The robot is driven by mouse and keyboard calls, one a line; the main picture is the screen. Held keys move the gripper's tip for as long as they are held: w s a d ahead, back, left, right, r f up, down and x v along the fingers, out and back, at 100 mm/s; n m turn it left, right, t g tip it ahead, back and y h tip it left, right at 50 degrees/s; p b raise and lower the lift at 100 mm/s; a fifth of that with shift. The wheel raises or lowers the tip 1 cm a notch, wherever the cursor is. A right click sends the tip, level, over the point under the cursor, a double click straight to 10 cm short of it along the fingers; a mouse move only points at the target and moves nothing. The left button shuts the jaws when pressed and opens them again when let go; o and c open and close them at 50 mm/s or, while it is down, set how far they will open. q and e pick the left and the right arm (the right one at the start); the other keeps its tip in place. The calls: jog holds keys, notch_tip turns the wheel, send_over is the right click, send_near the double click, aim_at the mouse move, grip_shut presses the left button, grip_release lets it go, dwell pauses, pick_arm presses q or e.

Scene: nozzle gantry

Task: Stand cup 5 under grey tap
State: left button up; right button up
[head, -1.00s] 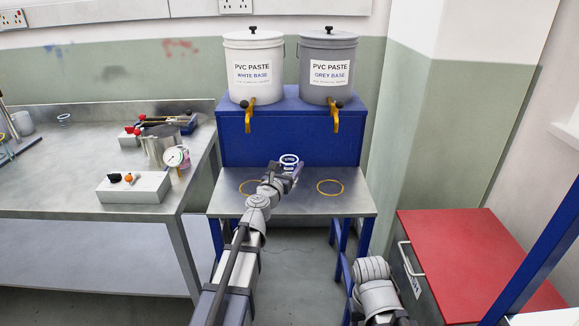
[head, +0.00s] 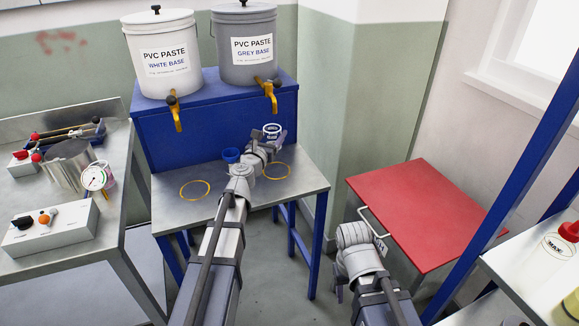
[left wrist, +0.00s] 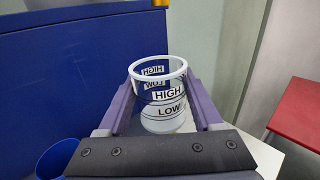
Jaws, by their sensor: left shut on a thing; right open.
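My left gripper (head: 268,143) is shut on a clear cup (head: 271,131) with a white rim. In the left wrist view the cup (left wrist: 160,95) stands upright between both fingers, with HIGH and LOW marks; no number is readable. The grey tap (head: 270,92) is a brass spout with a dark knob on the grey paste bucket (head: 247,45). The held cup is below this tap in the picture, near the right yellow ring (head: 276,171); its height over the bench is unclear. My right gripper (head: 340,290) is low at the front, open, mostly hidden by its wrist.
The left yellow ring (head: 195,190) is empty under the white bucket's tap (head: 175,112). A blue box (head: 215,125) backs the bench. A red-topped cabinet (head: 425,210) stands right.

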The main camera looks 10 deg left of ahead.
pick_arm(q)
jog(key=shift+w+d, duration=0.25)
jog(key=shift+d, duration=0.15)
jog(key=shift+d+f+h+b, duration=0.15)
jog(key=shift+f+h+b, duration=0.25)
jog(key=shift+f+b, duration=0.15)
notch_tip(320, 180, down, 9)
jog(key=b, duration=0.9)
jog(key=shift+f, duration=0.15)
jog(key=o, duration=1.3)
jog(key=shift+o, duration=0.2)
jog(key=shift+r, duration=0.25)
jog(key=s, duration=0.4)
jog(key=s+a, duration=0.1)
jog(key=s, duration=0.7)
jog(key=shift+a, duration=0.4)
